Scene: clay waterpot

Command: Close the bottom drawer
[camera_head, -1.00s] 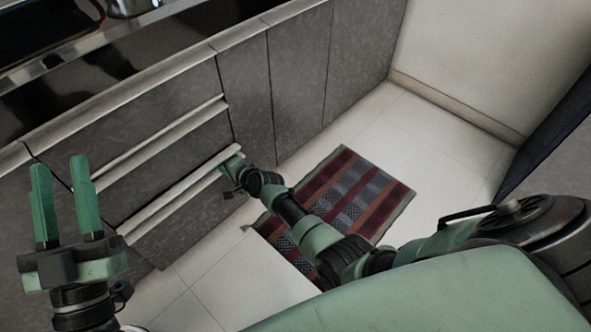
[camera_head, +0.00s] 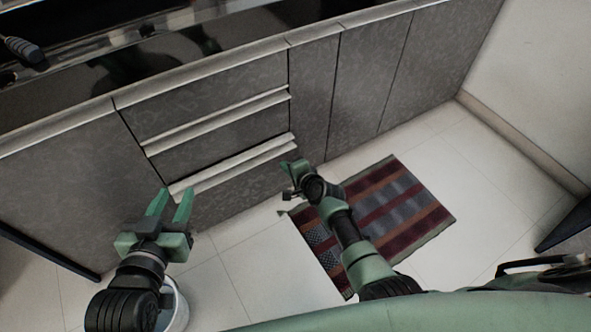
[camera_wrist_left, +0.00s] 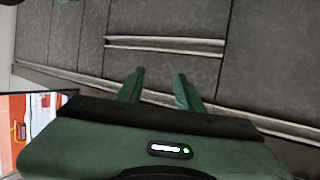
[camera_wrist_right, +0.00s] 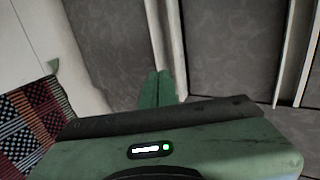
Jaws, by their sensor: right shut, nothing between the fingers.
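The bottom drawer (camera_head: 242,194) is the lowest grey front in the drawer stack, with a pale strip (camera_head: 234,166) along its top. I cannot tell whether it stands slightly out or is flush. My right gripper (camera_head: 290,166) is at the right end of this drawer, close to its front; contact is unclear. Its fingers are together and empty in the right wrist view (camera_wrist_right: 158,86), in front of a grey front and pale strip. My left gripper (camera_head: 171,198) is open and empty, in front of the stack's lower left; its spread fingers show in the left wrist view (camera_wrist_left: 157,86).
A striped rug (camera_head: 395,205) lies on the pale tiled floor right of my right gripper. A white bin (camera_head: 180,312) stands partly behind my left arm. Flat cabinet doors (camera_head: 365,90) continue to the right, and a dark counter runs above.

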